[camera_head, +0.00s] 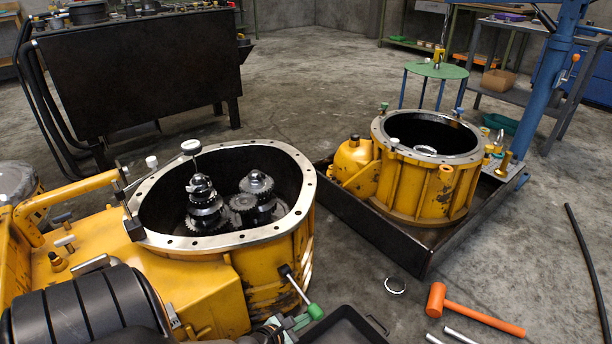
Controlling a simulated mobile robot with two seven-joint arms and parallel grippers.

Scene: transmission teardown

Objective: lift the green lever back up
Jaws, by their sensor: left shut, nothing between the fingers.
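The green lever (315,311) is on the front side of the large yellow transmission housing (220,285). Its pale rod slopes from a dark pivot down and to the right, ending in a green knob. My left gripper (299,321) is at the bottom centre, just left of and slightly below the knob. It is shut with nothing held. I cannot tell whether its fingertips touch the knob. My arm hides part of the housing's lower front. My right gripper is not in view.
A black tray (372,325) lies just right of my gripper. An orange mallet (470,310) and a metal ring (395,286) are on the floor. A second yellow housing (415,185) stands in a dark drip tray (378,226). Gears stand inside the near housing.

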